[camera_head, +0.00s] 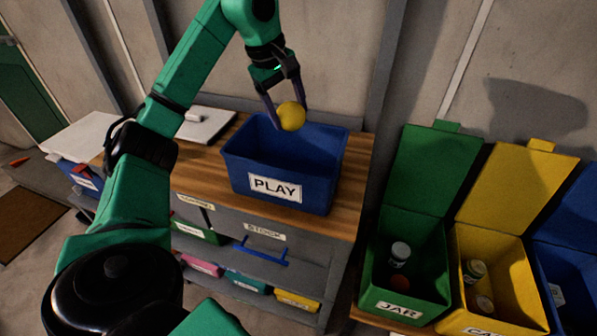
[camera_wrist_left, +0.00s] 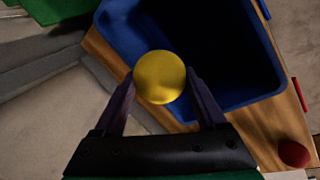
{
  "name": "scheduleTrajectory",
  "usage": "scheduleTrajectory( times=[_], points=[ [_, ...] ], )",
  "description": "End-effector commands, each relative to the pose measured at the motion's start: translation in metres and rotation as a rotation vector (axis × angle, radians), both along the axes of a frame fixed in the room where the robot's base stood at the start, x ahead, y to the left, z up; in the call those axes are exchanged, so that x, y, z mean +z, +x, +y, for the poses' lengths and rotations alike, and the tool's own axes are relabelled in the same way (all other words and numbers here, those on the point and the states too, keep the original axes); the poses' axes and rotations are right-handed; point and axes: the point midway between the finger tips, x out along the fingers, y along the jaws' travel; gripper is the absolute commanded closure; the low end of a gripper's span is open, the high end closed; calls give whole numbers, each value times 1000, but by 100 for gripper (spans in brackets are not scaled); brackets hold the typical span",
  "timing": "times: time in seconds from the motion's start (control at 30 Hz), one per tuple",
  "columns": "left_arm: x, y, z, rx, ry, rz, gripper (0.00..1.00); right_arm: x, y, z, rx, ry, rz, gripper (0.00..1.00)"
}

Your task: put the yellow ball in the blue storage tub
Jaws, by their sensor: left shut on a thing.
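The yellow ball (camera_head: 291,116) is held between the fingertips of my left gripper (camera_head: 284,103), which is shut on it. The ball also shows in the left wrist view (camera_wrist_left: 159,77) between the two dark fingers. The blue storage tub (camera_head: 240,177), labelled PLAY, stands open on the wooden worktop. In the head view the ball appears above the tub's back rim. In the wrist view the ball covers part of the tub's edge (camera_wrist_left: 232,101). The tub's inside looks dark and empty where it shows. My right gripper is not in view.
The wooden worktop (camera_head: 352,180) has shelves of small bins beneath. Open green (camera_head: 430,255), yellow (camera_head: 510,255) and blue (camera_head: 570,270) bins stand at right, lids raised, some holding jars or cans. A red ball (camera_wrist_left: 294,154) lies near the tub in the wrist view.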

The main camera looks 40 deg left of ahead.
Motion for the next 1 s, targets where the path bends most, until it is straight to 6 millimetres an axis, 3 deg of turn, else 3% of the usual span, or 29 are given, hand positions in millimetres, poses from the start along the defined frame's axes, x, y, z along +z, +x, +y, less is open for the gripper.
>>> scheduleTrajectory(
  times=[0.03, 0.2, 0.6, 0.97, 1.0],
  points=[
    [-22, -1, 1, 1, 3, 7, 81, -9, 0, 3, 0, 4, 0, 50],
    [-66, -1, 0, 0, 2, 6, 81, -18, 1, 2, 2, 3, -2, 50],
    [-130, -1, 0, 0, 1, 3, 81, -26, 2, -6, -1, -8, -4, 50],
    [-136, 0, 0, -1, 0, -1, 81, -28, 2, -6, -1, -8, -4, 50],
    [-136, 0, 0, -1, 0, -1, 22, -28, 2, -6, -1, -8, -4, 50]
  ],
)
